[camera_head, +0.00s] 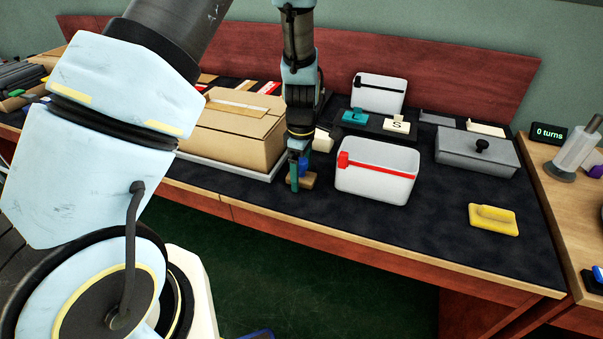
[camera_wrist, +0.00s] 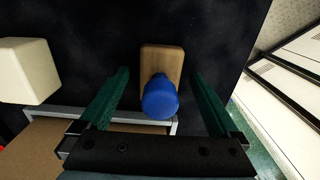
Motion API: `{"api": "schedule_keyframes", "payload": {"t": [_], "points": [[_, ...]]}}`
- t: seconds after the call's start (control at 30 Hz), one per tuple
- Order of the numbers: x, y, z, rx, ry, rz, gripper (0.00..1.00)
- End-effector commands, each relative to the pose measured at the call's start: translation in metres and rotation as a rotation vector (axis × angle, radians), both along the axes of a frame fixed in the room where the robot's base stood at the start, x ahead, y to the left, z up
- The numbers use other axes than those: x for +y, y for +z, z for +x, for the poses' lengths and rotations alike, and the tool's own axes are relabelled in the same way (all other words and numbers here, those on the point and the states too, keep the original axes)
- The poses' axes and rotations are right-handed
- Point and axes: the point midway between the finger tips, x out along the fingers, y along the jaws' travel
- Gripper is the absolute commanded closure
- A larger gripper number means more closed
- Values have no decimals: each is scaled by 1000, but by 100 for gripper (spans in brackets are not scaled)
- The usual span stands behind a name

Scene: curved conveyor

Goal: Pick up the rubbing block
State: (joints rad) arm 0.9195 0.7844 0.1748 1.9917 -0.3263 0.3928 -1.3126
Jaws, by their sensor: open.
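The wooden block with a round blue knob, which looks like the rubbing block, lies on the dark mat in the wrist view (camera_wrist: 160,62). Its wooden base also shows at the mat's front edge in the head view (camera_head: 308,181), partly hidden by my gripper. My gripper (camera_head: 299,172) points down at this block. In the wrist view its two green fingers (camera_wrist: 160,80) are spread, one to each side of the block, with a gap on both sides. The jaws hold nothing. The blue knob shows between the fingers, nearer the palm in the picture.
A cardboard box (camera_head: 236,130) on a grey tray stands close left of my gripper. A white bin with a red strip (camera_head: 375,180) stands close right. A yellow handled block (camera_head: 493,220) and a grey lidded box (camera_head: 476,152) are farther right. The mat's front right is mostly clear.

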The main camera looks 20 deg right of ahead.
Motion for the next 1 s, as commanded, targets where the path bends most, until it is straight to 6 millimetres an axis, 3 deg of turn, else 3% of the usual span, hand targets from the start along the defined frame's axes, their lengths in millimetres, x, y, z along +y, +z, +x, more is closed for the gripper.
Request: {"api": "schedule_keyframes", "payload": {"t": [0.23,1.0], "points": [[0,-1,0,-1,0,-1,5],[0,-1,0,-1,0,-1,91]]}}
